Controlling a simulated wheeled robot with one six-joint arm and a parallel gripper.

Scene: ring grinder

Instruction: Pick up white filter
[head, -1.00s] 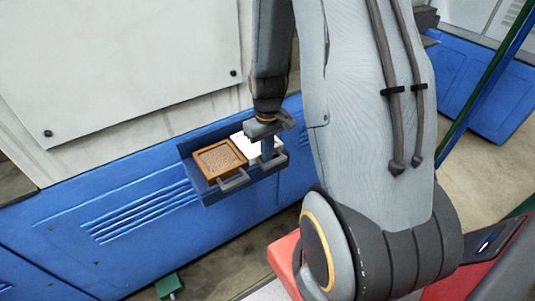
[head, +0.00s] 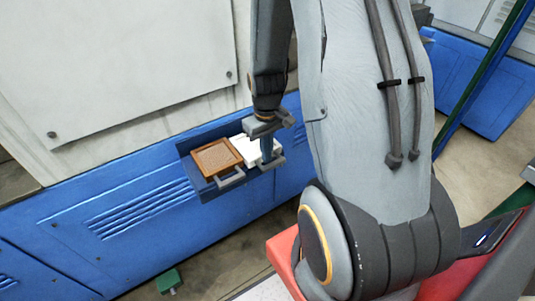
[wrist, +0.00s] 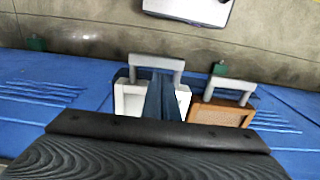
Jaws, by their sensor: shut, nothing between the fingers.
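The white filter (head: 249,147) sits in a blue holder (head: 188,167) on the machine's side, to the right of a brown filter (head: 216,158). In the wrist view the white filter (wrist: 131,104) has a grey handle (wrist: 157,62) at its front edge. My gripper (head: 267,160) points down at the white filter's right side, near its handle. In the wrist view my closed blue fingers (wrist: 161,78) cover the middle of the white filter and end just by the handle. The fingers are shut and empty. Whether they touch the filter or handle cannot be told.
The brown filter's handle (wrist: 230,84) stands close beside the white one in the wrist view. The blue machine panel (head: 120,215) rises behind the holder, under a pale upper wall (head: 120,60). Open floor (head: 225,262) lies in front.

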